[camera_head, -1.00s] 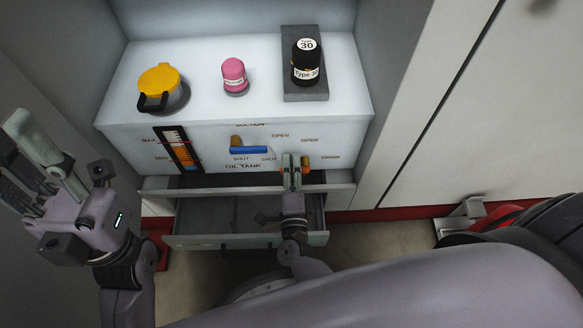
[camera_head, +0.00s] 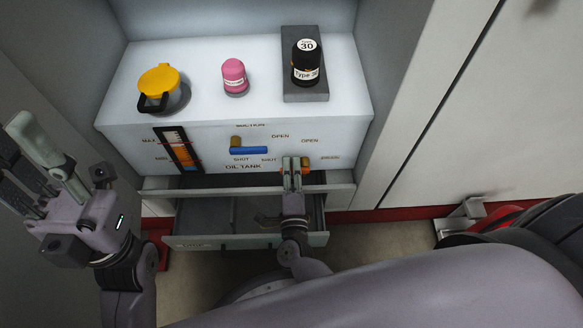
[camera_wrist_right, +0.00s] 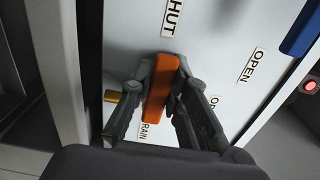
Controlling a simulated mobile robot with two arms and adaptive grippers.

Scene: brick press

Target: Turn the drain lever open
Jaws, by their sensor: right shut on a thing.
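The drain lever is the orange lever (camera_head: 306,168) at the lower right of the oil tank's white front. In the right wrist view the lever (camera_wrist_right: 160,82) stands between my right gripper's two fingers, which close on it. The SHUT label (camera_wrist_right: 173,16) is above it, and an OPEN label (camera_wrist_right: 252,68) is to its right. In the head view my right gripper (camera_head: 293,162) is at the lever, covering part of it. My left gripper (camera_head: 22,150) is at the far left, away from the tank, with its fingers spread and empty.
A blue lever (camera_head: 250,150) and a level gauge (camera_head: 178,149) are on the tank front (camera_head: 215,135). A yellow-lidded filler (camera_head: 160,78), a pink-capped bottle (camera_head: 234,72) and a black bottle (camera_head: 305,62) are on top. An open drawer (camera_head: 205,243) lies below my right gripper.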

